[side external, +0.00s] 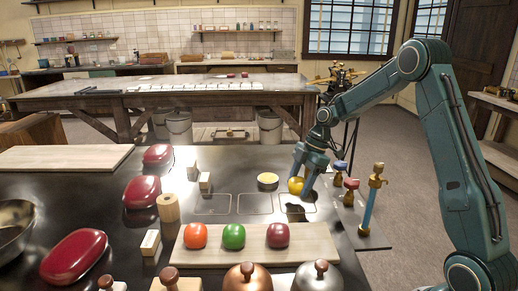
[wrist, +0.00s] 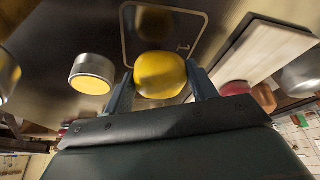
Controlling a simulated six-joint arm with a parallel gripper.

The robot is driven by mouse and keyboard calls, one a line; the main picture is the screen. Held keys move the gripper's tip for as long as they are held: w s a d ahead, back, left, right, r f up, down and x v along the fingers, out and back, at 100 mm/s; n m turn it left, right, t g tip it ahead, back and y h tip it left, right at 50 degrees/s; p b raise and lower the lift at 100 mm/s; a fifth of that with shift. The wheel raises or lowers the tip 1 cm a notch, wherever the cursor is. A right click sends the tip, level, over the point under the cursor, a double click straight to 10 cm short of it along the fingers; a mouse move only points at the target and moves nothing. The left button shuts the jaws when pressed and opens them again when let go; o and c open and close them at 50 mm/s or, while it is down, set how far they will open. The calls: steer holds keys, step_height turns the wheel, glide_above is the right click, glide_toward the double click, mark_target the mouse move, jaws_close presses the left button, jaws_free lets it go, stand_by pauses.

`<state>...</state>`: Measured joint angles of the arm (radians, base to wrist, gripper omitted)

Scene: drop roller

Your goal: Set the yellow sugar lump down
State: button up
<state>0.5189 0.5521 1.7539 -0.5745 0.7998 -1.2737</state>
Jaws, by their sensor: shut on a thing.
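The yellow sugar lump (side external: 295,186) is a rounded, glossy block. My gripper (side external: 301,183) is shut on it, with one finger on each side. In the side view the lump appears to hang a little above the right one of three outlined squares (side external: 312,208) on the dark table, with a dark shadow below it. In the wrist view the lump (wrist: 160,75) sits between the fingertips, and part of a square's outline (wrist: 124,30) shows behind it. The lump hides part of that square, and its exact height is hard to tell.
A yellow-topped round tin (side external: 268,181) stands left of my gripper. A wooden board (side external: 330,262) in front carries an orange lump (side external: 195,235), a green lump (side external: 233,236) and a dark red lump (side external: 278,235).

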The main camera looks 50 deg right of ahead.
mark_target(299, 191)
steer(key=shift+f, duration=1.6)
steer(key=shift+f, duration=0.15)
steer(key=o, duration=1)
steer(key=shift+o, duration=0.2)
steer(key=v, duration=1.2)
